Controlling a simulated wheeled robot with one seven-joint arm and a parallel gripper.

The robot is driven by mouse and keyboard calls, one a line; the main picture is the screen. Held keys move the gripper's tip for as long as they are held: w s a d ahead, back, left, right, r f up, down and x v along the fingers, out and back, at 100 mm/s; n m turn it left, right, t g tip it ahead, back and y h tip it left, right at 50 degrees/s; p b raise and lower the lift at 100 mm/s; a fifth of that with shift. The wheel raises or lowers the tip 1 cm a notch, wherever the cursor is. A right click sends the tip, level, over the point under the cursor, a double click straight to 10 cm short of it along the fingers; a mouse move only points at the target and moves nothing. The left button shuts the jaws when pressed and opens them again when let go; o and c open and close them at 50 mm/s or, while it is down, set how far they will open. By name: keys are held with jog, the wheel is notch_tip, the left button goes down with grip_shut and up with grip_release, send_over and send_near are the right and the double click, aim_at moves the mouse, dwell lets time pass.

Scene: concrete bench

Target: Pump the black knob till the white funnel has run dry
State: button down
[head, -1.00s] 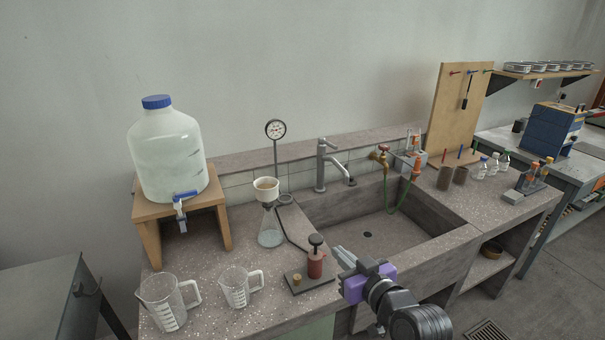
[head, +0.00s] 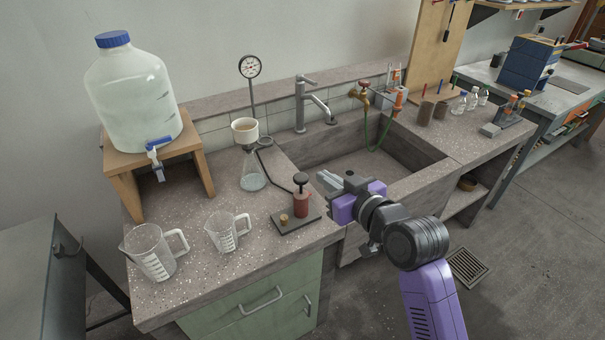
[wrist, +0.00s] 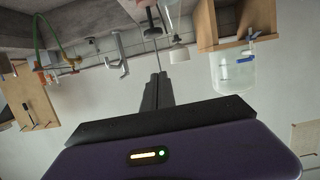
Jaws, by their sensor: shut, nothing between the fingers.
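The black knob (head: 300,178) tops a small red pump (head: 301,204) on a dark base plate near the bench's front edge. The white funnel (head: 244,136) sits upright in the neck of a glass flask (head: 253,174); brownish contents show inside its rim. The flask holds some clear liquid low down. My gripper (head: 321,178) is shut and empty, just right of the knob in the head view, with no clear contact. In the wrist view, which is upside down, my shut fingers (wrist: 160,76) point toward the bench, and the funnel (wrist: 179,54) shows beyond them.
A dark hose runs between pump and flask area. A gauge (head: 249,68) stands behind the funnel. Two measuring jugs (head: 150,252) (head: 228,232) stand at front left. A large carboy (head: 133,95) sits on a wooden stand (head: 122,172). The sink (head: 395,157) lies right of the pump.

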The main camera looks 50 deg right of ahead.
jog(key=p, duration=0.2)
send_over(301, 186)
jog(key=s, duration=0.2)
notch_tip(301, 186, down, 5)
jog(key=shift+a+f, duration=0.25)
jog(key=shift+f, duration=0.5)
jog(key=shift+f, duration=0.1)
jog(key=shift+f+b, duration=1.65)
jog(key=shift+f, duration=0.5)
